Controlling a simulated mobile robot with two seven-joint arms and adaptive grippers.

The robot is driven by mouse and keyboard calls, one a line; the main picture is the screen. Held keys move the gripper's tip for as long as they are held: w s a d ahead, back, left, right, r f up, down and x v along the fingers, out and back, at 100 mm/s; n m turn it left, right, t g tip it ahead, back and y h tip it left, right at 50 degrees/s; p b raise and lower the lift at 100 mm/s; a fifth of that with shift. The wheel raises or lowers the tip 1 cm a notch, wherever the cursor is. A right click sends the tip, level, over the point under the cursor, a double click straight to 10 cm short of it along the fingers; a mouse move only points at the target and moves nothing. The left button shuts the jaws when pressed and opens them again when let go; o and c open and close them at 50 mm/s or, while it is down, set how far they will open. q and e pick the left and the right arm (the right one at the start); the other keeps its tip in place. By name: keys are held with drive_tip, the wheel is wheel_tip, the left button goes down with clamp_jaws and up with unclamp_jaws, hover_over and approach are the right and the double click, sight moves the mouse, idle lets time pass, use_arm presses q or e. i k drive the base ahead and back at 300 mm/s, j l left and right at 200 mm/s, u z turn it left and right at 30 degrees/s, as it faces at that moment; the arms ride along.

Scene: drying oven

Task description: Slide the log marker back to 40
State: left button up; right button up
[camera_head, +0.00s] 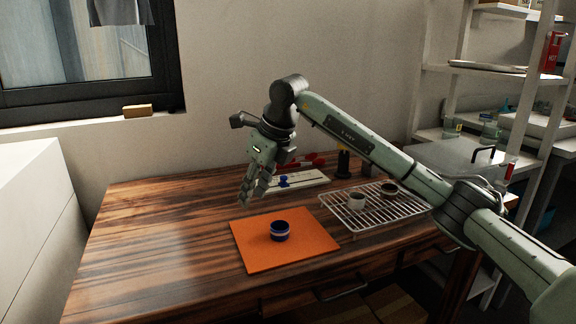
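A white log board (302,181) lies flat on the wooden table, behind the orange mat. A small blue piece (283,181), which looks like the log marker, sits near the left end of the board. The numbers on the board are too small to read. My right gripper (251,199) points down just left of the board, above the table behind the orange mat. Its fingers look apart, with nothing seen between them. It appears clear of the blue piece. My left gripper is out of view.
A red object (315,160) and a black cylinder (343,163) stand behind the board. The table's left side is clear.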

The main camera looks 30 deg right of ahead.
sight(283, 178)
drive_tip(key=i+l+u, duration=0.1)
drive_tip(key=l, duration=0.45)
drive_tip(key=i+l+u, duration=0.15)
drive_tip(key=l, duration=0.4)
drive_tip(key=i+l+u, duration=0.1)
drive_tip(key=l, duration=0.5)
